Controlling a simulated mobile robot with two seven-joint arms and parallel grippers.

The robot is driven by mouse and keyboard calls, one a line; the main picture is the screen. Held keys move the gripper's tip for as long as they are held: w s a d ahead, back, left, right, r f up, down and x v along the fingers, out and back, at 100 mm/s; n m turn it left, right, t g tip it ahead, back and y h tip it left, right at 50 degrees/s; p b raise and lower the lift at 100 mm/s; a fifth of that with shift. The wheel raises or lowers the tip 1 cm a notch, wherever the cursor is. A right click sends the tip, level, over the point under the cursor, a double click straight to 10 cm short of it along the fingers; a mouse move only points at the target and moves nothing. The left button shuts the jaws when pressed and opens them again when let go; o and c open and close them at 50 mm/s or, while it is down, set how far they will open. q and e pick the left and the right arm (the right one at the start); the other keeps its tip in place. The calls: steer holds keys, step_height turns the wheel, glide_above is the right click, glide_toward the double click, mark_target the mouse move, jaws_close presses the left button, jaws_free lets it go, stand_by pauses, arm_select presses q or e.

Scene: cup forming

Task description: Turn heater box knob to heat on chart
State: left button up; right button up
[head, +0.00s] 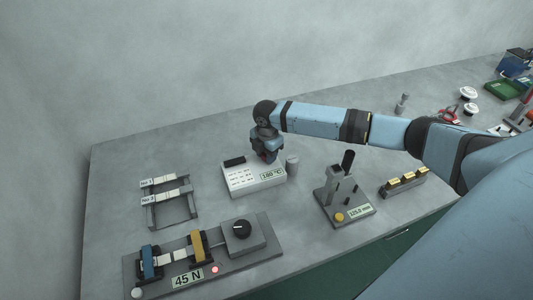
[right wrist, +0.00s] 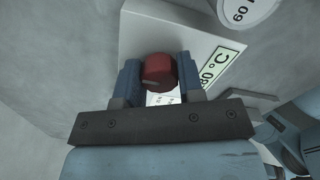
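The heater box (head: 262,188) is a pale box on the table with a printed chart (head: 241,178) on its top. Its green display (head: 272,174) appears to read 180 °C; the right wrist view shows part of it (right wrist: 213,66). My right gripper (head: 267,157) is over the back of the box, pointing down. In the right wrist view its fingers (right wrist: 159,78) stand on either side of the red knob (right wrist: 158,70) and appear to touch it. The chart is mostly hidden there. My left gripper is not in view.
A press-like device (head: 342,196) is farther right, and a 45 N fixture (head: 240,240) with a black dial lies in front. A rack (head: 172,208) with labelled strips is at left. The table's back left is clear.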

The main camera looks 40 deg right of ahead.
steer(key=c, duration=0.3)
steer(key=shift+r+m+p, duration=0.2)
steer(key=shift+m+p, duration=0.2)
steer(key=shift+p, duration=0.45)
steer(key=m+p, duration=0.4)
steer(key=p, duration=0.1)
steer(key=shift+m+p, duration=1)
steer(key=shift+p, duration=0.05)
steer(key=shift+f+m, duration=0.1)
steer(key=shift+m, duration=0.3)
steer(key=shift+p, duration=0.35)
steer(key=o, duration=0.9)
